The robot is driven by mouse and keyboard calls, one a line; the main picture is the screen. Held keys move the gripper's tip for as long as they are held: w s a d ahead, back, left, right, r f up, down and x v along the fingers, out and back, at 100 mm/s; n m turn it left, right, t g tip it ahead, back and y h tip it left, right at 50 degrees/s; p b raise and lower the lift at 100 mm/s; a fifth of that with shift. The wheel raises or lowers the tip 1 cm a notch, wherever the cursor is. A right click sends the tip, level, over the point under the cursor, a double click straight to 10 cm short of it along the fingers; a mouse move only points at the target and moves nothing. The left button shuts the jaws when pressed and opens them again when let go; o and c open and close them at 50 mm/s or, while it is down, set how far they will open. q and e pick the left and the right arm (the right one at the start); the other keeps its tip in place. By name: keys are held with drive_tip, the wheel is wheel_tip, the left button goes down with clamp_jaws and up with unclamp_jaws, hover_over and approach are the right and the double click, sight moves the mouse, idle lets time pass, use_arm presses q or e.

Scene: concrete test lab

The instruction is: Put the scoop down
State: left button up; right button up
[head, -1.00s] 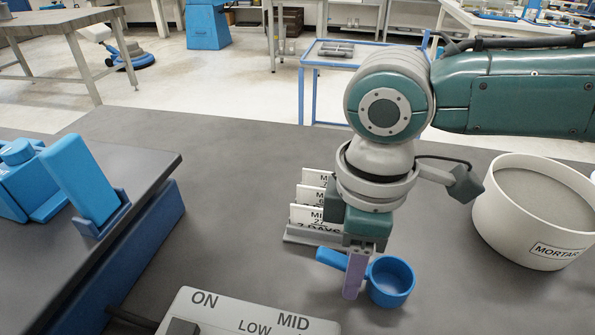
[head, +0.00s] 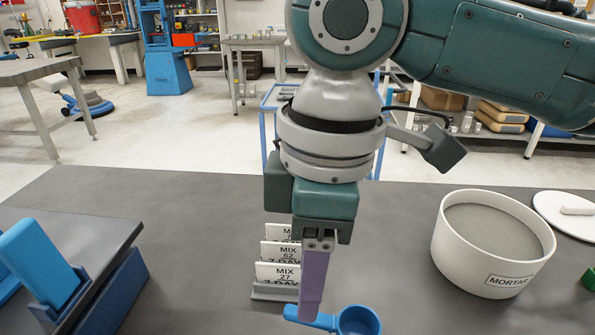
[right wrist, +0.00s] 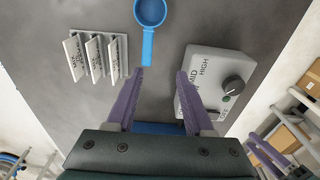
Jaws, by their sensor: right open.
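The blue scoop (head: 358,321) lies on the dark grey table at the bottom edge of the head view, its cup partly cut off and its handle pointing left. In the right wrist view the scoop (right wrist: 150,12) shows at the top, its handle reaching down toward the fingertips. My right gripper (head: 311,316) hangs above the handle, and its near purple finger covers part of it. In the right wrist view the right gripper (right wrist: 160,73) has its two fingers wide apart with nothing between them.
A rack of white mix cards (head: 276,278) stands just left of the right gripper. A white mortar tub (head: 490,270) stands at the right. A grey control box (right wrist: 212,82) with a knob is close to the fingers. A blue holder (head: 60,290) sits at the left.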

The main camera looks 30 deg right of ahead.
drive_tip(key=s+a, duration=0.1)
drive_tip(key=a, duration=0.1)
drive_tip(key=s+a+f+y, duration=0.1)
drive_tip(key=a, duration=0.1)
drive_tip(key=s+a+f+y, duration=0.1)
drive_tip(key=s, duration=0.1)
drive_tip(key=shift+a+m+t, duration=0.4)
drive_tip(key=s+m, duration=0.1)
drive_tip(key=m+t, duration=0.1)
drive_tip(key=s+y, duration=0.1)
drive_tip(key=shift+s+a+f+m+t, duration=0.2)
drive_tip(key=shift+s+f+m+t, duration=0.1)
drive_tip(key=shift+s+m, duration=0.1)
drive_tip(key=s+d+f+m+t+h, duration=0.1)
drive_tip(key=s+d+m+h, duration=0.2)
drive_tip(key=d, duration=0.9)
drive_tip(key=s+m, duration=0.3)
drive_tip(key=s, duration=0.1)
drive_tip(key=shift+f+h, duration=0.3)
